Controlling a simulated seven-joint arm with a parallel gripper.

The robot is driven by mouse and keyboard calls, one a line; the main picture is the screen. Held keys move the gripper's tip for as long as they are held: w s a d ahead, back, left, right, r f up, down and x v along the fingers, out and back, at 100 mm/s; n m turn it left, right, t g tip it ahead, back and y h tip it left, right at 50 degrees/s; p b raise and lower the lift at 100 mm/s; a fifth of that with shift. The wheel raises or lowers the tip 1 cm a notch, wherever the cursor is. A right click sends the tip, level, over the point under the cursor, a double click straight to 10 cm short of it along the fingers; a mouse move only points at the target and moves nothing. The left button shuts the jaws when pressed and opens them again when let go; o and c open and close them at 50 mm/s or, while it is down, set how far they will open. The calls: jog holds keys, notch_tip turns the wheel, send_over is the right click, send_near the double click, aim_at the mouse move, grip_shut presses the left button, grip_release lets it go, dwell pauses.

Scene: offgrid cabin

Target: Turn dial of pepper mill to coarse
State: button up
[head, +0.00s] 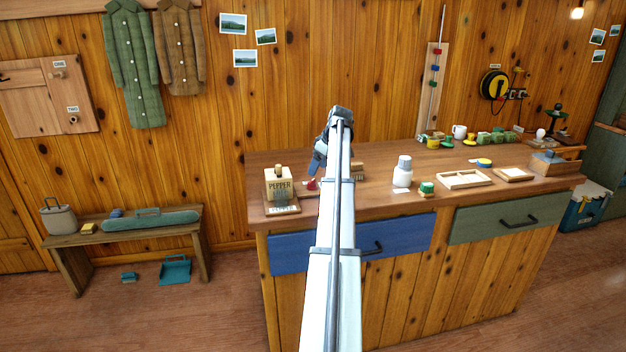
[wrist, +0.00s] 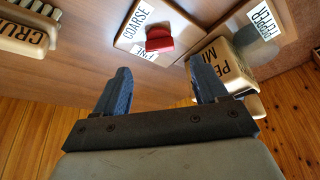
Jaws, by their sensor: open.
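The pepper mill (head: 279,181) is a cream box marked PEPPER, at the left end of the counter. It also shows at the right of the wrist view (wrist: 232,62). Its red dial (head: 311,184) sits beside it, partly hidden by my arm in the head view. In the wrist view the red dial (wrist: 159,40) is on a pale plate (wrist: 180,14) with COARSE and FINE labels. I cannot tell which label it points to. My gripper (head: 318,162) is open and empty. In the wrist view its fingertips (wrist: 161,78) are either side of the dial's line, apart from it.
A brush marked CRUMB (wrist: 25,32) lies on the other side of the dial plate from the mill. To the right on the counter (head: 375,205) stand a white bottle (head: 403,174), a small green-lidded jar (head: 427,188) and a wooden tray (head: 463,180).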

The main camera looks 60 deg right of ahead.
aim_at(312, 181)
jog(key=x, duration=0.6)
jog(key=shift+w+f, duration=0.2)
jog(key=shift+f, duration=0.1)
jog(key=shift+c, duration=0.3)
jog(key=c, duration=1)
jog(key=m+h, duration=0.1)
jog(key=m, duration=0.1)
jog(key=m+h, duration=0.1)
jog(key=m, duration=0.1)
jog(key=shift+a+m, duration=0.2)
jog(key=shift+m, duration=0.1)
jog(key=shift+w+m+g+h, duration=0.1)
jog(key=shift+m+g+h, duration=0.2)
jog(key=shift+m, duration=0.8)
jog(key=shift+m+g+h, duration=0.3)
jog(key=shift+m, duration=0.8)
